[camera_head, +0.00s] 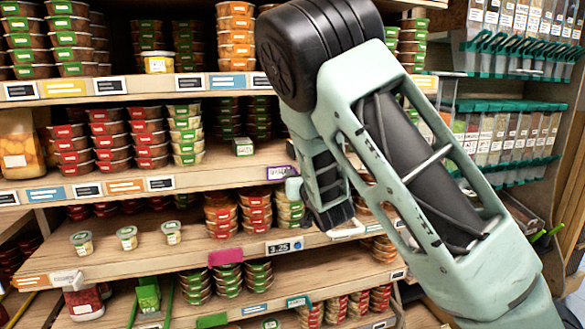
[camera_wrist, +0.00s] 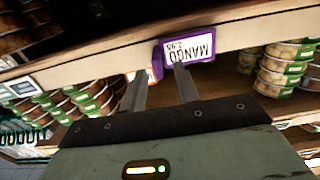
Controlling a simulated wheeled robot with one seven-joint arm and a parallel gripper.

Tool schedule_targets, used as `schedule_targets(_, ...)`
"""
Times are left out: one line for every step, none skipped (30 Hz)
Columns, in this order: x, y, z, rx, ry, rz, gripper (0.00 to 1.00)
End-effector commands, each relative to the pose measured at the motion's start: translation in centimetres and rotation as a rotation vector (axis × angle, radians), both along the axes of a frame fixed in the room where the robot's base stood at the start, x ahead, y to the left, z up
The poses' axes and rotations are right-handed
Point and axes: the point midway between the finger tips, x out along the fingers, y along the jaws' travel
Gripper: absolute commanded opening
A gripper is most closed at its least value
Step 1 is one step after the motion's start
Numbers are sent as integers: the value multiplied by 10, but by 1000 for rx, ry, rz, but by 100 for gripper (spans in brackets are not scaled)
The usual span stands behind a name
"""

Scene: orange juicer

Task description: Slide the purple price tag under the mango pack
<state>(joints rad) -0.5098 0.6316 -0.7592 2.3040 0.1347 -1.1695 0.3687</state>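The purple price tag (camera_wrist: 190,46) reads MANGO, upside down in the wrist view, and sits on a wooden shelf edge. It also shows in the head view (camera_head: 280,172), on the middle shelf's edge left of my arm. My gripper (camera_wrist: 160,72) is open, its two fingers apart. The right fingertip overlaps the tag's lower part in the picture; the left is beside the tag's left side. I cannot tell whether either touches it. A clear tub with orange pieces (camera_head: 17,145) stands at the far left of that shelf; I cannot tell whether it is the mango pack.
Stacks of red-labelled (camera_head: 149,140) and green-labelled tubs (camera_head: 186,134) stand on the middle shelf. Other tags line its edge, including a blue-grey one (camera_head: 47,194) and an orange one (camera_head: 125,186). Shelves lie close above and below. Stacked tubs (camera_wrist: 285,68) show beside the fingers.

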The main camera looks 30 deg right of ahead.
Motion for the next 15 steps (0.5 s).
schedule_targets(-1,0,0,0,1,0,31)
schedule_targets(-2,0,0,0,1,0,31)
schedule_targets(-2,0,0,0,1,0,31)
schedule_targets(-2,0,0,0,1,-1,31)
schedule_targets(-2,0,0,0,1,-1,31)
schedule_targets(-3,0,0,0,1,-1,31)
schedule_targets(-3,0,0,0,1,-1,31)
schedule_targets(-3,0,0,0,1,-1,31)
schedule_targets(-3,0,0,0,1,-1,31)
schedule_targets(-3,0,0,0,1,-1,31)
schedule_targets(-3,0,0,0,1,-1,31)
schedule_targets(-2,0,0,0,1,-1,31)
schedule_targets(-2,0,0,0,1,-1,25)
schedule_targets(-2,0,0,0,1,-1,17)
schedule_targets(-2,0,0,0,1,-1,6)
